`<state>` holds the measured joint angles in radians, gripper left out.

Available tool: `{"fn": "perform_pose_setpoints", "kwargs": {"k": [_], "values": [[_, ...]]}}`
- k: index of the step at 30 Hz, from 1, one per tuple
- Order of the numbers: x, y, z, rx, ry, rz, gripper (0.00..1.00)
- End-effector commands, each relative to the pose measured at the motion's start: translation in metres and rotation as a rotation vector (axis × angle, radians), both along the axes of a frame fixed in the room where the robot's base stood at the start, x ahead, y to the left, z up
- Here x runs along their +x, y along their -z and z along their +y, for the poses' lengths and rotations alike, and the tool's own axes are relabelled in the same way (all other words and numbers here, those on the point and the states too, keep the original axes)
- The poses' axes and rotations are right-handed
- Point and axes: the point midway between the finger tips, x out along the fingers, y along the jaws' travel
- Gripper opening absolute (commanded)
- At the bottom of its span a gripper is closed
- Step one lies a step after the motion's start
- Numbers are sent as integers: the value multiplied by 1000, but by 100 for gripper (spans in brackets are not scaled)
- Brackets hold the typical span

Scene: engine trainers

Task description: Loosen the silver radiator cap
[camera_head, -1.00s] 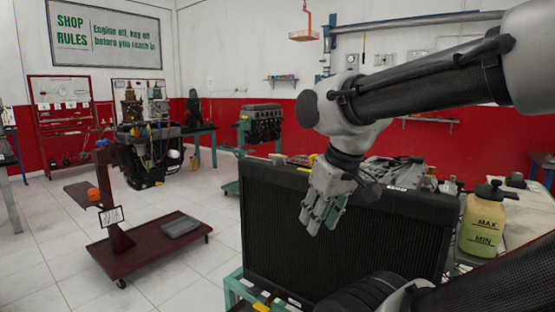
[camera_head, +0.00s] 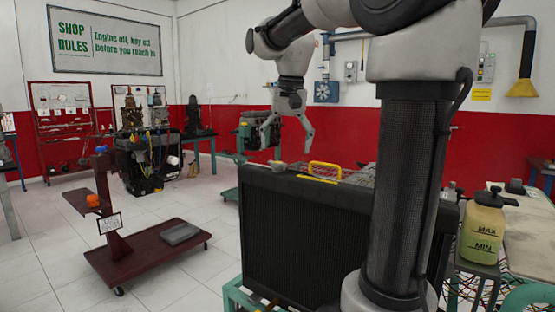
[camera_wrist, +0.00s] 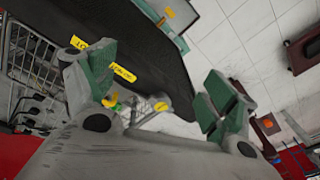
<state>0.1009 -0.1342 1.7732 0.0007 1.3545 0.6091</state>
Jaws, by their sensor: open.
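The black radiator (camera_head: 300,235) stands upright in a green frame at the front centre. A small cap-like part (camera_head: 279,165) sits at the left of its top edge and is probably the radiator cap; its silver colour is hard to make out. My gripper (camera_head: 287,140) is open and empty above this part, fingers pointing down and apart from it. In the wrist view my open fingers (camera_wrist: 165,85) have green pads. A small greyish round part with yellow (camera_wrist: 160,105) shows between them, and I cannot tell for certain whether it is the cap.
A yellow handle (camera_head: 325,168) stands on the radiator top, right of the cap-like part. A yellowish coolant bottle (camera_head: 483,230) with a black lid is at the right. A dark red wheeled stand (camera_head: 150,250) is on the floor at the left, with open floor around it.

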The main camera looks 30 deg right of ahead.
Motion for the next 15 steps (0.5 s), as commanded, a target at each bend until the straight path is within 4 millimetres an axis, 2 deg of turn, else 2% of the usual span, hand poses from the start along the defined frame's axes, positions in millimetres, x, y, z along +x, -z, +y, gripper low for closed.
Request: {"fn": "perform_pose_setpoints", "kwargs": {"k": [1, 3, 6, 10, 15], "values": [[27, -4, -8, 11, 76, 28, 86], [57, -9, -19, 26, 187, 61, 86], [90, -10, -32, 38, 317, 100, 86], [115, -8, -44, 46, 428, 131, 86], [125, -2, -48, 49, 474, 144, 86]]}}
